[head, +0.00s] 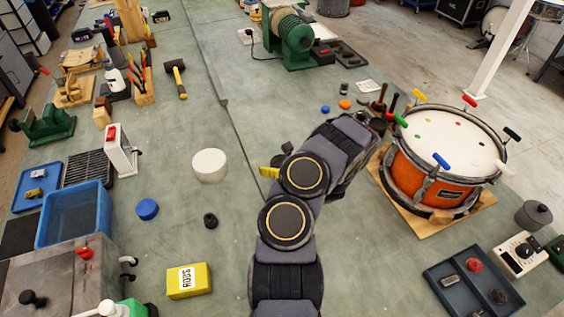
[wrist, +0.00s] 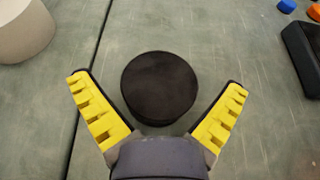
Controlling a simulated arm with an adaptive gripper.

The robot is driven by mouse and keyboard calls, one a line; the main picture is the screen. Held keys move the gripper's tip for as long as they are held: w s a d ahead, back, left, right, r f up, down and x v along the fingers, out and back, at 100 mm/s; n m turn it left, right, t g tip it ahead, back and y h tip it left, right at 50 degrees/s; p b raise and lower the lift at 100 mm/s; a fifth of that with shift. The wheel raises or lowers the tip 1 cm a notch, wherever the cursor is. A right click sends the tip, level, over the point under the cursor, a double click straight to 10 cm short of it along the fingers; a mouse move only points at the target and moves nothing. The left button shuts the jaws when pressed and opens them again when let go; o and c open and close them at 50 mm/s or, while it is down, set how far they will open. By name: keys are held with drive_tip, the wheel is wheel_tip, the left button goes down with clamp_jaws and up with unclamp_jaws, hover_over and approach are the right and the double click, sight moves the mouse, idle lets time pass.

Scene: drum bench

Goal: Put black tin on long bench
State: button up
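The black tin (wrist: 160,88) is a round, dark, flat-topped piece on the grey-green worktop (wrist: 225,45), just right of a dark seam. My gripper (wrist: 158,82) is open around its near side, with one yellow finger to the left and one to the right. Gaps show between the tin and both fingers. In the head view my arm hides most of the gripper and tin; one yellow finger (head: 268,173) shows. The worktop surface (head: 175,235) spans both sides of the seam; which part is the long bench I cannot tell.
A white round block (head: 210,165) stands left of the arm. A drum (head: 440,155) on a wooden board stands to the right. A yellow box (head: 188,281), a blue disc (head: 148,209) and a blue bin (head: 73,216) are at left. Bare worktop lies between them.

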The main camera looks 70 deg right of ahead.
drive_tip(key=shift+r, duration=0.1)
drive_tip(key=shift+s+a+r, duration=0.1)
drive_tip(key=shift+s+r, duration=0.05)
drive_tip(key=v, duration=1.1)
drive_tip(key=shift+s+a+r, duration=0.15)
drive_tip(key=shift+s+a, duration=0.05)
drive_tip(key=shift+a, duration=0.05)
